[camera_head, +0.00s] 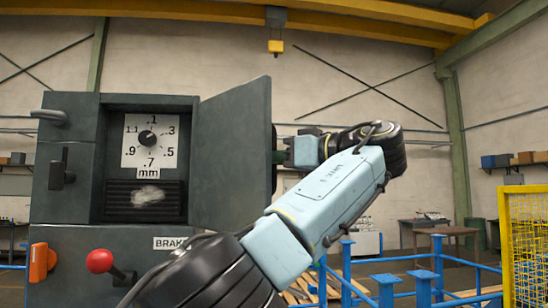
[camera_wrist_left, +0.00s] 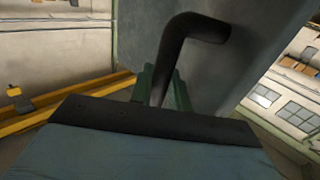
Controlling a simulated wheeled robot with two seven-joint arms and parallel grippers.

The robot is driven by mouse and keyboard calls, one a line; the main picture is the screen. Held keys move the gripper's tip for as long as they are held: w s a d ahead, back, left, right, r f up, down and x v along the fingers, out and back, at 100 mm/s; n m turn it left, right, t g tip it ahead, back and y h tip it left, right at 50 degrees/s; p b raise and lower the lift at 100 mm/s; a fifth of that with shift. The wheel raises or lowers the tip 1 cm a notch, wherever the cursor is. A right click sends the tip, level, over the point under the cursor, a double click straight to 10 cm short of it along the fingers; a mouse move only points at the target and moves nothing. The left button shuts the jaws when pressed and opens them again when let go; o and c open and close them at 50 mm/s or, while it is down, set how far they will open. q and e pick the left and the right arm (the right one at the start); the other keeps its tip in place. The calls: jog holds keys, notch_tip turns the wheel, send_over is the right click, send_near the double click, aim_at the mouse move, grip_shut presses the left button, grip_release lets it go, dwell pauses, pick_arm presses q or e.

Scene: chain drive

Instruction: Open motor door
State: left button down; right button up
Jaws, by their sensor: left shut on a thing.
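The motor door (camera_head: 232,152) is a dark grey panel on the cabinet, swung open to the right of its opening in the head view. The opening shows a white dial (camera_head: 150,139) marked in mm and a dark vented panel below it. My right gripper is not in view.
The cabinet front carries a black latch (camera_head: 61,170), an orange switch (camera_head: 41,262) and a red-knobbed lever (camera_head: 101,261) beside a BRAKE label. Blue railings (camera_head: 420,285) and a yellow mesh fence (camera_head: 526,245) stand at the right.

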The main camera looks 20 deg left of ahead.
pick_arm(q)
jog(key=shift+w+r, duration=0.1)
jog(key=shift+w, duration=0.15)
dwell(0.4)
jog(key=c, duration=1.4)
grip_release()
jog(key=shift+a, duration=0.15)
jog(key=shift+o, duration=0.2)
